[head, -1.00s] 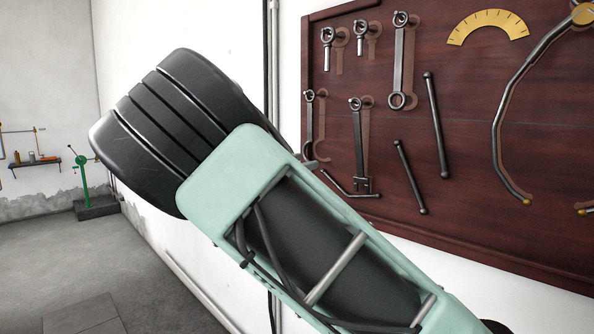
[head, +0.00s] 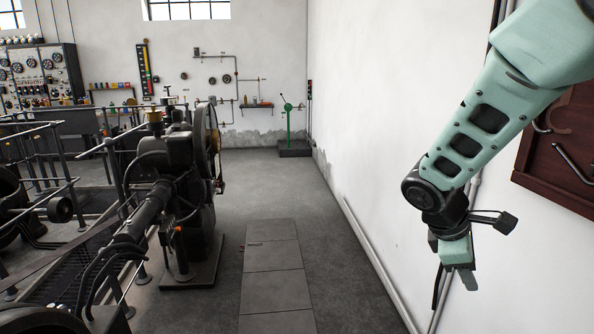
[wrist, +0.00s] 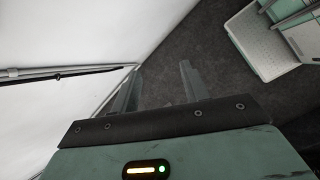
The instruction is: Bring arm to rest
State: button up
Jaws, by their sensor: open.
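My mint-green arm (head: 500,120) hangs down on the right of the head view, in front of the white wall. My gripper (head: 467,280) is at its lower end and shows small and partly side-on. In the wrist view my gripper (wrist: 158,85) has its two fingers apart, with nothing between them. Beyond the fingers are the dark floor and the wall's foot.
A dark wooden tool board (head: 560,150) hangs on the right wall, partly behind my arm. A dark machine (head: 180,200) with railings stands at left. The floor (head: 335,270) between is clear. A green stand (head: 290,130) is at the back.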

jog(key=s+a+f+m+y+b, duration=0.1)
jog(key=s+a+m+y, duration=0.3)
jog(key=s+a, duration=1.5)
jog(key=s+y+b, duration=0.1)
jog(key=s+y, duration=0.2)
jog(key=shift+a, duration=0.3)
jog(key=shift+f, duration=0.1)
